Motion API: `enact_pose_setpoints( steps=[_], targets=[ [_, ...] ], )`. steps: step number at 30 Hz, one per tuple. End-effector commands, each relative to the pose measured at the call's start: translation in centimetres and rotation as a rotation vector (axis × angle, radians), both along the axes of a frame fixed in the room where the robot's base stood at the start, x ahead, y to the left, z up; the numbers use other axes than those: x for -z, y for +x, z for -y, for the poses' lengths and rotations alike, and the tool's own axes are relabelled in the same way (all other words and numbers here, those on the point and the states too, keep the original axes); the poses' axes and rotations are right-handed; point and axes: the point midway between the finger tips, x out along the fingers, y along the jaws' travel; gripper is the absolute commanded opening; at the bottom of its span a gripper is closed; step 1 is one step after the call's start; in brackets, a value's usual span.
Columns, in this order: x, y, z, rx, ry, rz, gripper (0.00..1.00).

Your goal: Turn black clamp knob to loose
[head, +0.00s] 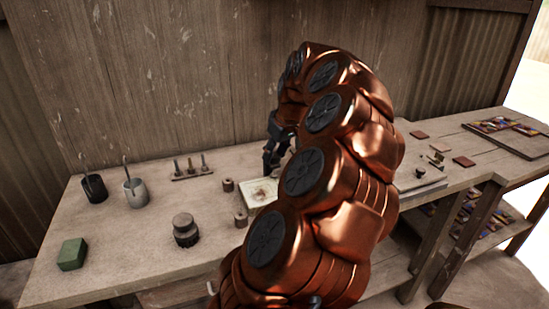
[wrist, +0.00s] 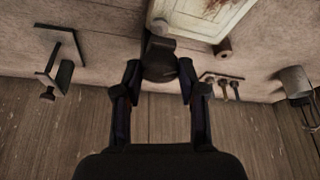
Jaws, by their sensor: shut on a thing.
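In the wrist view the black clamp knob (wrist: 160,62) is a dark rounded piece between the two fingertips of my gripper (wrist: 160,78). The fingers are shut on it, one on each side. The knob's markings and turn position cannot be made out. In the head view my gripper (head: 272,158) points down at the back of the bench, beside the pale panel (head: 262,191). My copper arm covers part of the panel, and I cannot make out the knob there.
On the bench (head: 120,262) stand a dark cup (head: 95,189), a grey cup (head: 137,193), a tool rack (head: 191,172), dark stacked weights (head: 185,230) and a green block (head: 72,254). A dark bracket (wrist: 58,66) shows in the wrist view. The wall is close behind.

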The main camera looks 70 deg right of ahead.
Motion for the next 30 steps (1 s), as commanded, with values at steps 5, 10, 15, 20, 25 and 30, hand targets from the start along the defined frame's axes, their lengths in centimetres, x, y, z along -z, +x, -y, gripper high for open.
enact_pose_setpoints(
  steps=[5, 10, 15, 20, 25, 30],
  targets=[
    [0.19, 0.1, 0.16, -0.168, 0.0, 0.0, 0.06],
    [0.13, 0.07, 0.23, -0.329, 0.003, -0.001, 0.06],
    [-0.02, 0.05, 0.26, -0.486, 0.004, -0.001, 0.06],
    [-0.05, 0.06, 0.32, -0.618, 0.004, -0.002, 0.06],
    [0.0, 0.03, 0.38, -0.73, 0.004, -0.002, 0.06],
    [-0.04, 0.03, 0.34, -0.81, 0.003, -0.001, 0.06]
  ],
)
